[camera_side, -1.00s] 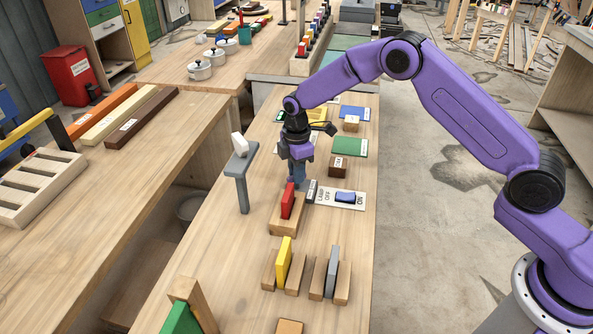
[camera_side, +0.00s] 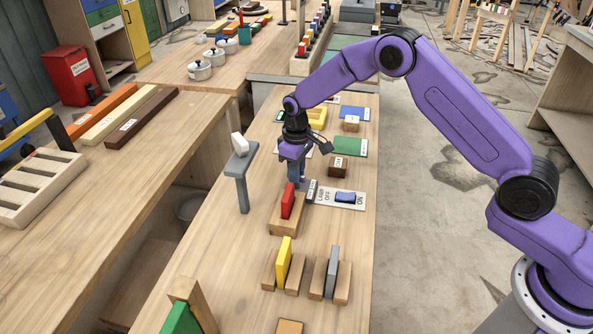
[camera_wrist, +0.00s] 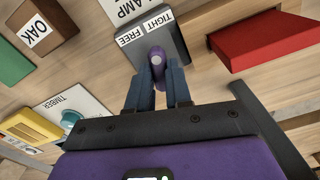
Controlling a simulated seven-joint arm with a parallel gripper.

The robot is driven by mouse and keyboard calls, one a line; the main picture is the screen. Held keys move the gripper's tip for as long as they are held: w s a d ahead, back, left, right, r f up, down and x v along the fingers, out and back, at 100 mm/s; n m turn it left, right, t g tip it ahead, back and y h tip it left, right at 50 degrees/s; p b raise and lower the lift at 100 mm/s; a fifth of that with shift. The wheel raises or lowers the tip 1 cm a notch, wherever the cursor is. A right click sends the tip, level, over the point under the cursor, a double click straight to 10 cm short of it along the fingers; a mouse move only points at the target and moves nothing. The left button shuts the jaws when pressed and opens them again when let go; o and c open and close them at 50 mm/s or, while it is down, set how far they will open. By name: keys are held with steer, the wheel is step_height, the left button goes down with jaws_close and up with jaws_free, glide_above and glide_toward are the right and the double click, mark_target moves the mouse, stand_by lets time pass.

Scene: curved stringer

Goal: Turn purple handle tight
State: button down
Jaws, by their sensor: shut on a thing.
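The purple handle (camera_wrist: 157,64) shows in the wrist view, standing out from a dark grey block (camera_wrist: 178,46) with white labels "TIGHT" and "FREE" on its top. My gripper (camera_wrist: 158,88) is shut on the handle, with one blue-grey finger on each side of it. In the side view my gripper (camera_side: 297,178) points down at the small grey block (camera_side: 312,190), just behind the red piece. The handle is hidden by the fingers there, and I cannot tell which label it points to.
A red piece in a wooden holder (camera_side: 284,222) stands close in front of my gripper. The lamp switch plate (camera_side: 354,204) lies to the right. A grey post stand (camera_side: 240,180) rises to the left. A brown "OAK" block (camera_side: 338,167) and green plate (camera_side: 350,147) lie behind.

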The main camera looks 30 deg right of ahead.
steer(key=m, duration=0.5)
steer(key=shift+m, duration=0.4)
steer(key=shift+r, duration=0.1)
stand_by(0.3)
steer(key=c, duration=1)
jaws_free()
steer(key=shift+c, duration=0.2)
step_height(320, 180, up, 17)
steer(key=shift+r, duration=0.2)
steer(key=shift+s, duration=0.1)
